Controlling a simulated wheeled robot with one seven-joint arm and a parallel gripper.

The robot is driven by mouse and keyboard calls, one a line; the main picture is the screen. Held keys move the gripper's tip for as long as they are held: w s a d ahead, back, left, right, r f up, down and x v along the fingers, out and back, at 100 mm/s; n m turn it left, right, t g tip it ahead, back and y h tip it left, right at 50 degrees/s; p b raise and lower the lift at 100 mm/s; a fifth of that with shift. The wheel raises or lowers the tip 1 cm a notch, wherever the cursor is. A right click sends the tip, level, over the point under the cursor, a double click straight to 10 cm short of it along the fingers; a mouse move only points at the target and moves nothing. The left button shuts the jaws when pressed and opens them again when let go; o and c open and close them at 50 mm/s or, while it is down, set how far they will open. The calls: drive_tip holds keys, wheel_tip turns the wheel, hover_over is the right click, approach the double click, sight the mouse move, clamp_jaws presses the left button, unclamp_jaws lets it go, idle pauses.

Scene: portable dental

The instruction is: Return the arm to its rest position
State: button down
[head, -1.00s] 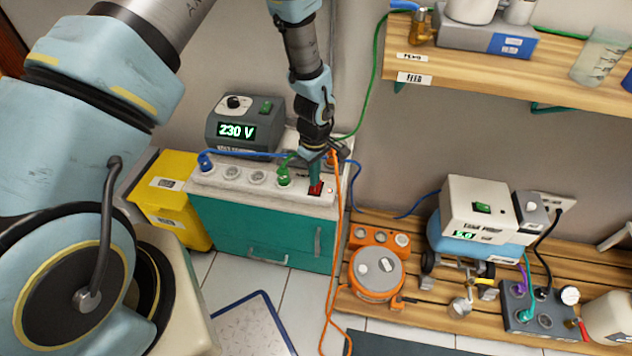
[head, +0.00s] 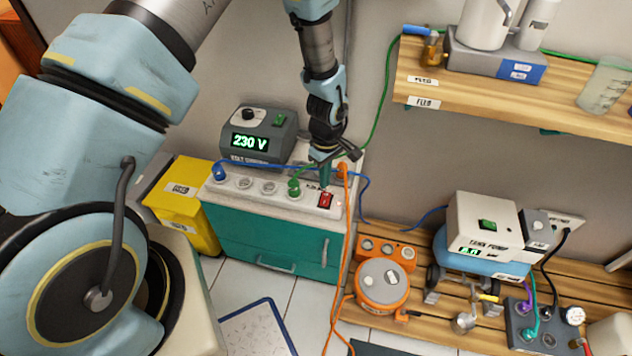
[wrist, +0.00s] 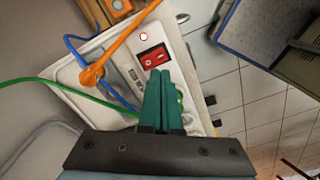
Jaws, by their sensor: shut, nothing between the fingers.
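My arm reaches down from the top of the head view. My gripper (head: 325,174) is above the socket strip (head: 240,196) on top of the teal cabinet (head: 260,237), close to a red rocker switch (head: 325,200). In the wrist view my gripper's green fingers (wrist: 162,85) are together with nothing between them. Their tips end just short of the red switch (wrist: 153,57). I cannot tell whether they touch the strip.
An orange cable (head: 345,235) and a blue cable pass close to my gripper. A grey voltage unit (head: 257,137) reading 230 V stands behind the strip. A wooden shelf (head: 460,80) is at upper right. A tank pump (head: 485,232) sits on slats at right.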

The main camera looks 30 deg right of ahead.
drive_tip(key=w+a+r+m+p, duration=0.1)
drive_tip(key=w+a+r, duration=0.4)
drive_tip(key=a+r, duration=0.35)
drive_tip(key=w+a+r+m+p, duration=0.1)
drive_tip(key=w+a+r, duration=0.5)
drive_tip(key=r, duration=0.4)
drive_tip(key=s+a+r+m+p, duration=0.1)
drive_tip(key=s+a+r, duration=0.3)
drive_tip(key=a+r, duration=0.3)
drive_tip(key=s+a+r+m+t+p, duration=0.1)
drive_tip(key=a+r, duration=0.6)
drive_tip(key=a, duration=0.7)
drive_tip(key=s+p, duration=0.1)
drive_tip(key=s, duration=0.1)
drive_tip(key=shift+s+a+r+m+t, duration=0.3)
drive_tip(key=shift+s+a, duration=0.05)
drive_tip(key=shift+a, duration=0.05)
